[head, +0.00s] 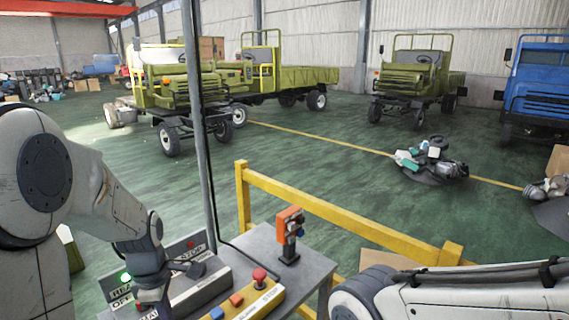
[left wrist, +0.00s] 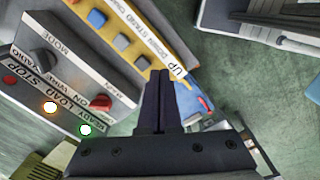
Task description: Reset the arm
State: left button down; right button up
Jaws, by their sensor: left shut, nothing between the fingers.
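My left arm comes in from the left in the head view, and its gripper (head: 150,290) hangs low over the control panels. In the left wrist view the left gripper (left wrist: 160,75) has its two dark fingers together with nothing between them. The fingertips are near the yellow panel's "UP" label, and I cannot tell whether they touch it. The yellow button panel (head: 245,312) carries blue, orange and red buttons. The grey panel (head: 205,283) has knobs and a lit green lamp (head: 125,277). My right arm crosses the bottom right, its gripper out of frame.
A grey table (head: 255,240) bears the panels and an orange device (head: 290,222) on a stand. A grey pole (head: 200,130) and a yellow railing (head: 340,215) stand close by. Green trucks (head: 415,75), a blue truck (head: 540,85) and a parts heap (head: 432,160) are beyond.

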pick_arm(q)
jog(key=s+d+m+b, duration=0.1)
jog(key=s+d+m, duration=0.2)
jog(key=d+m, duration=0.45)
jog(key=s+d+m+b, duration=0.2)
jog(key=s+d+m, duration=0.2)
jog(key=d+m, duration=0.35)
jog(key=s+d+m+h+b, duration=0.1)
jog(key=s+d+m+b, duration=0.1)
jog(key=s+d+m, duration=0.4)
jog(key=s+m, duration=0.4)
jog(key=m, duration=0.3)
jog(key=shift+s+d+f, duration=0.15)
jog(key=shift+d+f, duration=0.05)
jog(key=shift+d, duration=0.2)
jog(key=shift+a, duration=0.1)
